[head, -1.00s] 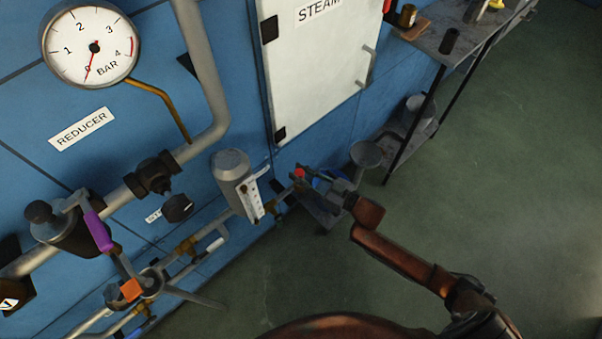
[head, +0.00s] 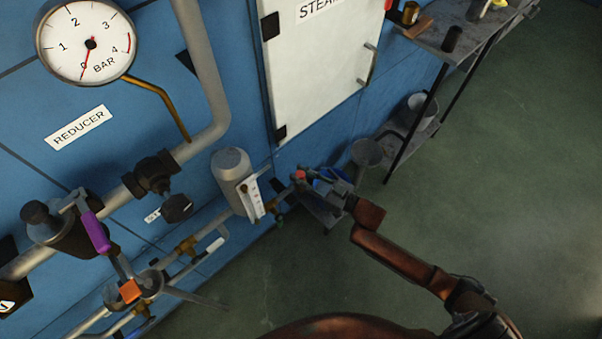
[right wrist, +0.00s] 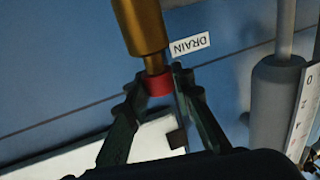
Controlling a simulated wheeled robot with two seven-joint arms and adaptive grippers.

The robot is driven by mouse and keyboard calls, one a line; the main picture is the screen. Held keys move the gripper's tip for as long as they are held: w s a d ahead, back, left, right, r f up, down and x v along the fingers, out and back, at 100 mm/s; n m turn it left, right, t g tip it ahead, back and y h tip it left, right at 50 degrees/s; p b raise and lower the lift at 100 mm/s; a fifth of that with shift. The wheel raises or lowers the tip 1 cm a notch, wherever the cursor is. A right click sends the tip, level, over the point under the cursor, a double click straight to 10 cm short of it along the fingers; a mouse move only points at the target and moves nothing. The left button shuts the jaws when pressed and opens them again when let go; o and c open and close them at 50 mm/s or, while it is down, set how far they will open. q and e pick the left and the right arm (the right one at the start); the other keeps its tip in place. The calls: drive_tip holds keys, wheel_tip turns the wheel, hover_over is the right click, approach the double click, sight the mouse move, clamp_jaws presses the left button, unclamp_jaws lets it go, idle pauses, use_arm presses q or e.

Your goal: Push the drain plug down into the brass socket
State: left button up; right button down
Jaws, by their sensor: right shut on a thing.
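The drain plug shows in the right wrist view as a red piece (right wrist: 158,83), with a narrower brass-coloured neck above it. The wide brass socket (right wrist: 139,24) comes down from the top of that view, in line with the plug, and meets the neck. How deep the plug sits is not clear. My right gripper (right wrist: 160,88) is shut on the red plug, its dark fingers on either side. In the head view my right gripper (head: 307,178) is small beside the low pipework, at the red plug (head: 300,175). My left gripper is not in view.
A grey cylinder with a white scale (head: 231,172) stands close left of my right gripper. A metal shelf (head: 455,42) stands to the right. The green floor (head: 520,190) is clear.

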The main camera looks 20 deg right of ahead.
drive_tip(key=shift+f+b, duration=0.45)
drive_tip(key=shift+f, duration=0.7)
drive_tip(key=c, duration=1.6)
unclamp_jaws()
drive_tip(key=shift+s+d, duration=0.1)
drive_tip(key=v, duration=1.1)
drive_tip(key=shift+s+d, duration=0.2)
drive_tip(key=shift+s, duration=0.15)
